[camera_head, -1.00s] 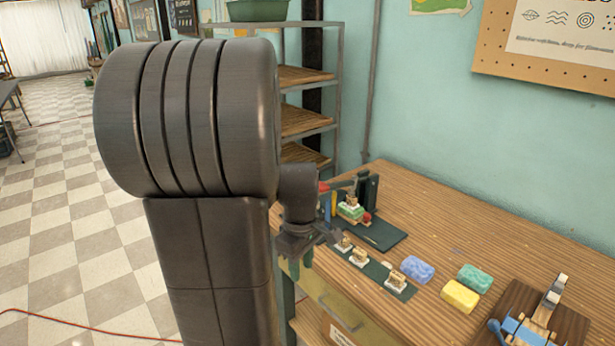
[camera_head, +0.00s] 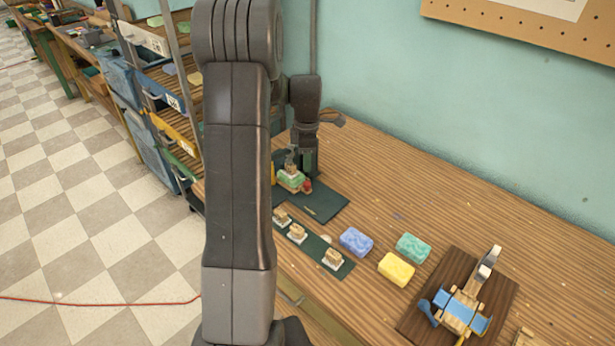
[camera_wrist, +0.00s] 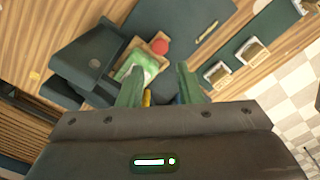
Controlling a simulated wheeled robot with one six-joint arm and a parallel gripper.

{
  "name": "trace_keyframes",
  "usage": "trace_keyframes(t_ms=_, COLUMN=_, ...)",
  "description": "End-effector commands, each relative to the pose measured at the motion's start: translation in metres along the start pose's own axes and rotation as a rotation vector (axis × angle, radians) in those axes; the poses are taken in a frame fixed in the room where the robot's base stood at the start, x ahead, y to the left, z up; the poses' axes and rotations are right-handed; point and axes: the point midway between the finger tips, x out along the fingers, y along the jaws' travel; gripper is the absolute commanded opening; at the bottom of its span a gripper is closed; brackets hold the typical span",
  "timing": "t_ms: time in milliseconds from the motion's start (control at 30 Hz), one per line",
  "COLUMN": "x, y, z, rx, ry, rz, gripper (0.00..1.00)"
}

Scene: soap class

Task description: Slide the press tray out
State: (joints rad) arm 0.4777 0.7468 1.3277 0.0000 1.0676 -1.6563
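The press shows in the wrist view as a dark green body (camera_wrist: 88,52) on a dark green base. A green soap block (camera_wrist: 138,62) sits at it in a light wooden tray (camera_wrist: 155,44), with a red knob (camera_wrist: 161,46) at one end. In the head view the green soap (camera_head: 291,180) and red knob (camera_head: 307,186) show, while my arm hides much of the press. My gripper (camera_wrist: 160,85) has its two green fingers apart, with nothing gripped between them. In the head view my gripper (camera_head: 306,158) points down just behind the soap and knob; contact cannot be told.
A green strip (camera_head: 345,270) holds several small stamps. Blue (camera_head: 355,241), teal (camera_head: 413,248) and yellow (camera_head: 396,269) soaps lie right of it. A wooden board (camera_head: 418,322) with a slicer-like device stands at the right. The back of the table is clear.

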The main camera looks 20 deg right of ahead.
Motion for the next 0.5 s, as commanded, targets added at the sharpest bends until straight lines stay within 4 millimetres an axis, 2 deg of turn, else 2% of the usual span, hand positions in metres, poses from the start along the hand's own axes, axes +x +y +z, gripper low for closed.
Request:
trace_keyframes(t_ms=200, x=0.046, y=-0.001, z=0.0, rx=0.0, ry=0.0, rz=-0.004, gripper=0.32)
trace_keyframes(t_ms=300, x=0.062, y=-0.001, z=0.0, rx=0.0, ry=0.0, rz=-0.004, gripper=0.32)
trace_keyframes(t_ms=500, x=0.079, y=0.0, z=0.0, rx=0.001, ry=0.0, rz=0.0, gripper=0.32)
